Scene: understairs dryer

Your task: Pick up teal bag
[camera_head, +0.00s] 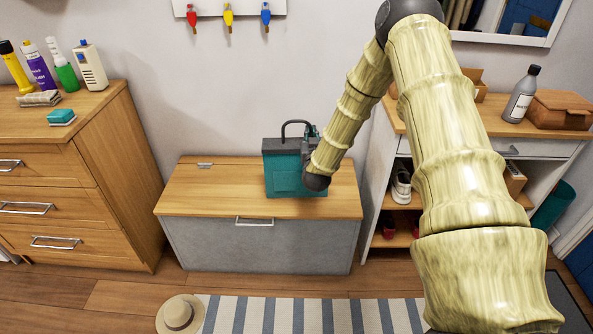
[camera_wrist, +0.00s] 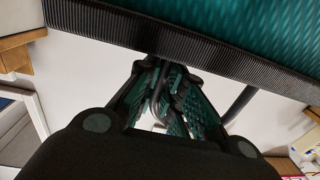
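The teal bag (camera_head: 285,178) has a dark top band and a thin black looped handle. It appears to stand upright on the wooden top of the low chest (camera_head: 220,190). My gripper (camera_head: 311,137) is at the right side of the handle, just above the bag's top. In the wrist view, the bag (camera_wrist: 250,30) fills the upper part, with its dark ribbed band across. My gripper's teal-padded fingers (camera_wrist: 163,80) are drawn close together, with part of the dark handle between them. My wrist hides the bag's right edge in the head view.
A drawer cabinet (camera_head: 85,160) with bottles stands left. A shelf unit (camera_head: 480,122) with shoes, a grey bottle (camera_head: 521,95) and a brown box (camera_head: 560,110) stands right. Hooks with coloured tags (camera_head: 228,15) hang above. A straw hat (camera_head: 180,315) lies on the striped rug (camera_head: 300,315).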

